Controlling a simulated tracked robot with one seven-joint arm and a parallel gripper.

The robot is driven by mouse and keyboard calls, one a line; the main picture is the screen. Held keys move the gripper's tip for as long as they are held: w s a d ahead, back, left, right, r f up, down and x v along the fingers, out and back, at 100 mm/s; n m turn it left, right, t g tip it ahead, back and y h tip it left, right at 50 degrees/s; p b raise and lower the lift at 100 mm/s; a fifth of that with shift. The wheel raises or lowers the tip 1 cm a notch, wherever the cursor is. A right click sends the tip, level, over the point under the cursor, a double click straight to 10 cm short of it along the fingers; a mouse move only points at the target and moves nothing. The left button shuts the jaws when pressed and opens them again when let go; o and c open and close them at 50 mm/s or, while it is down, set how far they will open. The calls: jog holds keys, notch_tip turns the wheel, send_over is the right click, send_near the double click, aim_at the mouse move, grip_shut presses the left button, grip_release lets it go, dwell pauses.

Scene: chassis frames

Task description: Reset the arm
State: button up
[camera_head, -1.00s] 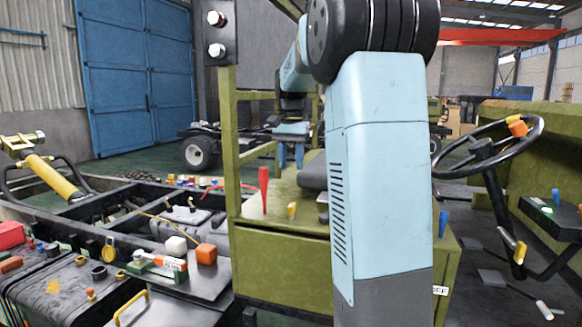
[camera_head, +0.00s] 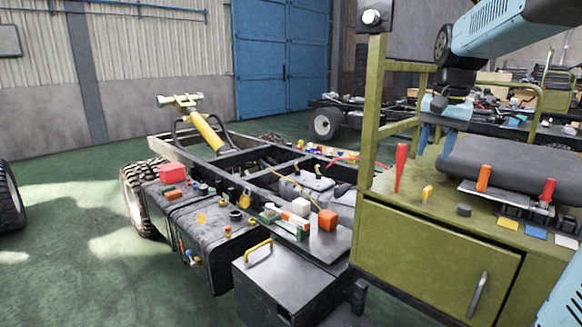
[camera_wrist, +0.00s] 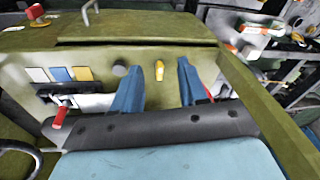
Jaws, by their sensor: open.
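My light-blue arm hangs over the green cabinet at the right of the head view. My gripper (camera_head: 437,138) points down with its two blue fingers apart and nothing between them. It is above the cabinet top (camera_head: 390,185), in front of a dark rolled or padded shape (camera_head: 520,172). In the wrist view both fingers of my gripper (camera_wrist: 158,88) show spread, with a small yellow piece (camera_wrist: 159,70) on the cabinet top beyond them. The gap between the fingertips and the surface is hard to judge.
A red-handled tool (camera_head: 401,165) stands left of my gripper, close to a green post (camera_head: 376,100). An orange-handled tool (camera_head: 483,178) and coloured cards (camera_head: 537,231) lie to its right. A vehicle chassis (camera_head: 225,150) fills the middle left. Open green floor (camera_head: 70,270) lies at left.

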jog(key=s+a+f+n+t, duration=0.1)
jog(key=s+a+f+n, duration=0.2)
jog(key=s, duration=0.6)
jog(key=s+a+f+n+t, duration=0.2)
jog(key=s+a+f+n, duration=0.1)
jog(key=s, duration=0.6)
jog(key=shift+s+a+f+t, duration=0.35)
jog(key=shift+a+f, duration=0.55)
jog(key=shift+a, duration=0.3)
jog(key=shift+d, duration=0.1)
